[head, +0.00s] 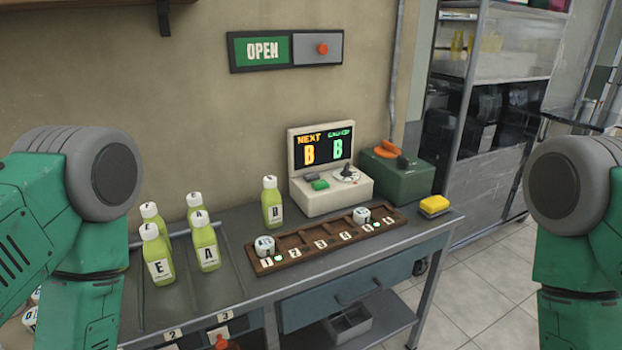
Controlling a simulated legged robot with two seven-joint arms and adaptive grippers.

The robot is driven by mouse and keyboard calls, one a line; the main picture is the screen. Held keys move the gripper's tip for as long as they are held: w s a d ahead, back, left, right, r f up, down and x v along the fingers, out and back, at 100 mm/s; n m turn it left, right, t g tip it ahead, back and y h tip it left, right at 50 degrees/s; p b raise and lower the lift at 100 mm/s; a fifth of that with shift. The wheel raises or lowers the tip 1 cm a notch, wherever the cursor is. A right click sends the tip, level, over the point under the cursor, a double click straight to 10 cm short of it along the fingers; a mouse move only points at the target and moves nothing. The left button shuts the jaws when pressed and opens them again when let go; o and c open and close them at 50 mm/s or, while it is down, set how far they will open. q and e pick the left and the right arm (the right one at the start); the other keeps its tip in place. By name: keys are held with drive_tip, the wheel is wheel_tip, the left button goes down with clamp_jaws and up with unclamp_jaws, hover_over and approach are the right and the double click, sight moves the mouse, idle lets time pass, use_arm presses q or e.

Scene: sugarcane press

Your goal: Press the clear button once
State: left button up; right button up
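A cream console (328,197) with a dark screen (323,149) stands at the back of the bench. The screen shows an orange B and a green B. On its sloped front are a green button (320,184), a dark grey button (311,176) and a round dial or joystick (347,175). No readable label shows which one is the clear button. Green and grey links of my two arms stand at the left and right edges. Neither gripper is in view, and nothing of mine is close to the console.
Several yellow-green lettered bottles (205,246) stand on the bench at left, with a D bottle (272,203) beside the console. A wooden slotted rack (320,244) lies in front, holding two white-topped pieces. A green box (396,178) and yellow sponge (434,206) are at right.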

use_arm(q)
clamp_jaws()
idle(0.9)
